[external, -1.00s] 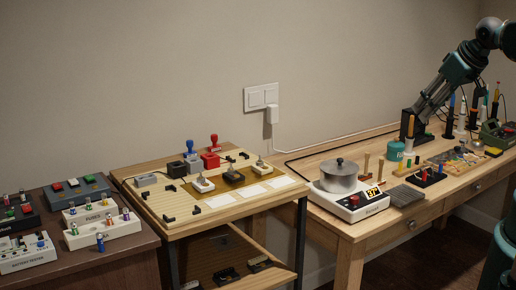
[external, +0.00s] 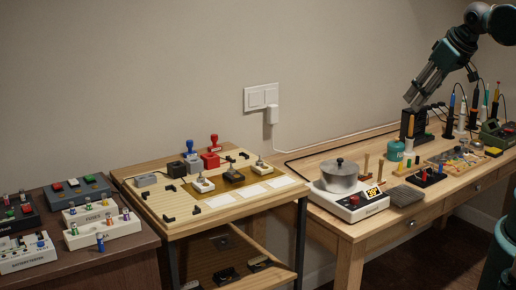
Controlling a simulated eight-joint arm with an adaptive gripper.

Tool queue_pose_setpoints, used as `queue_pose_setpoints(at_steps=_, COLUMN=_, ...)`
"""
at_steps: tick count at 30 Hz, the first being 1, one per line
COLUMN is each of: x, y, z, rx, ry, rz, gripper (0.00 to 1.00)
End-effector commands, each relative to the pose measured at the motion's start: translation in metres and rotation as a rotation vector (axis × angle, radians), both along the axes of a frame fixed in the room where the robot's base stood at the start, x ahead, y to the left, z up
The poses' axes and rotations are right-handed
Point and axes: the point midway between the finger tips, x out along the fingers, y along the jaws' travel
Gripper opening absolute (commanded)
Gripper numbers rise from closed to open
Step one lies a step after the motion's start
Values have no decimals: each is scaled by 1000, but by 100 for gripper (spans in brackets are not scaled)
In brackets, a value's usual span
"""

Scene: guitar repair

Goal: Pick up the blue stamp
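The blue stamp (external: 189,147) has a blue knob handle and stands upright on the wooden board of the middle table, near its back edge. A grey block (external: 194,164) is just in front of and below its handle. My gripper (external: 413,101) is far to the right of the stamp, in the air above the back of the right workbench. Its two grey fingers point down and left with a gap between them, and nothing shows between them.
A red stamp (external: 214,141) stands close to the right of the blue one, behind a red block (external: 211,160). Switches with silver levers (external: 203,184) stand in front. A pot (external: 339,176) and upright tools (external: 474,105) are on the right workbench (external: 360,228).

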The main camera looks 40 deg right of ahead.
Motion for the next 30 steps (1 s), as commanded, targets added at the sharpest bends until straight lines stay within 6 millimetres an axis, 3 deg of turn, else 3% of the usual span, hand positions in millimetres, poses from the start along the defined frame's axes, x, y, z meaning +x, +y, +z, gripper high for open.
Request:
queue_pose_setpoints(at_steps=15, x=85, y=32, z=62, rx=-105, ry=80, rz=204, gripper=32)
queue_pose_setpoints(at_steps=30, x=172, y=74, z=97, rx=-201, ry=155, rz=407, gripper=32)
